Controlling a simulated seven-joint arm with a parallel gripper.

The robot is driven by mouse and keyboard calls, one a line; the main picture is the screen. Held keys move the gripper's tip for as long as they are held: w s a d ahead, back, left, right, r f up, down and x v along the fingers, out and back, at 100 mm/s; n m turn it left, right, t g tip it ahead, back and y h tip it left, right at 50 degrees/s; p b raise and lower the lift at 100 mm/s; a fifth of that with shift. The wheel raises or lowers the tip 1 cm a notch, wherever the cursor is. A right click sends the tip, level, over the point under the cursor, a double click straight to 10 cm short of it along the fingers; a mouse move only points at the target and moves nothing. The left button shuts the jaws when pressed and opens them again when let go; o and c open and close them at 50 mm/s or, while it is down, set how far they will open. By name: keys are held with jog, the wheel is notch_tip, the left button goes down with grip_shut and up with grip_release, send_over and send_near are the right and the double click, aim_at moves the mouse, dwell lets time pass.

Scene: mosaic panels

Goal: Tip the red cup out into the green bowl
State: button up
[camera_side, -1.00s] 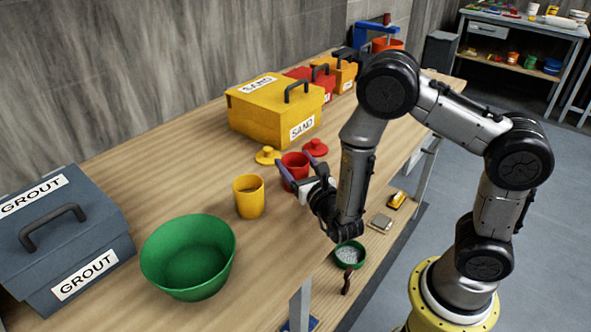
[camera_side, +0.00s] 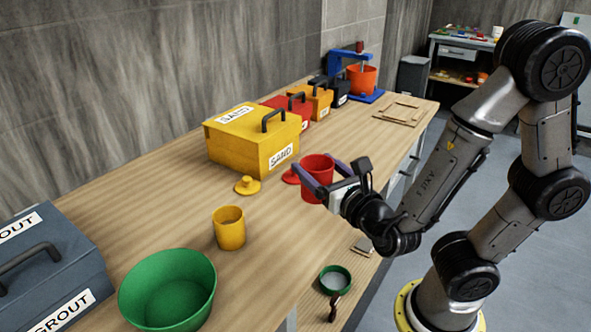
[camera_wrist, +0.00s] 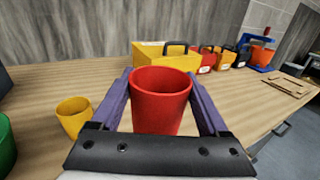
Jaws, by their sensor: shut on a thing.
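My gripper (camera_side: 322,176) is shut on the red cup (camera_side: 318,183), with a purple finger on each side of it. The cup is upright and appears held above the table. In the wrist view the red cup (camera_wrist: 160,105) stands between the fingers; its inner wall is red and its contents cannot be made out. The green bowl (camera_side: 168,298) is at the front left of the bench, well left of the cup, and looks empty. Its edge also shows in the wrist view (camera_wrist: 5,150).
A yellow cup (camera_side: 229,230) stands between the bowl and my gripper. A yellow lid (camera_side: 248,186) and a red lid (camera_side: 290,176) lie near the yellow SAND box (camera_side: 250,145). A grey GROUT box (camera_side: 45,270) is at the left. Bare tabletop lies around the yellow cup.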

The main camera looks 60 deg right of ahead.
jog(key=shift+s+a+r, duration=0.1)
jog(key=shift+s+r, duration=0.15)
jog(key=shift+s, duration=0.25)
jog(key=shift+s+a+r, duration=0.1)
jog(key=shift+s+r, duration=0.15)
jog(key=shift+s, duration=0.2)
jog(key=shift+a, duration=0.1)
jog(key=w+a+r+n+t+y, duration=0.1)
jog(key=w+a+n+y, duration=0.15)
jog(key=w+a, duration=0.4)
jog(key=w+a+n+y, duration=0.1)
jog(key=w+a+y, duration=0.2)
jog(key=a, duration=0.7)
jog(key=w+a+r+n+t+y, duration=0.1)
jog(key=w+a+n+y, duration=0.2)
jog(key=a, duration=0.6)
notch_tip(320, 180, down, 9)
jog(key=a+n+t+y, duration=0.1)
jog(key=a+n+y, duration=0.1)
jog(key=n, duration=1.9)
jog(key=shift+w+a+y, duration=0.15)
jog(key=shift+w+y, duration=0.15)
jog(key=shift+y, duration=0.05)
jog(key=shift+f, duration=0.2)
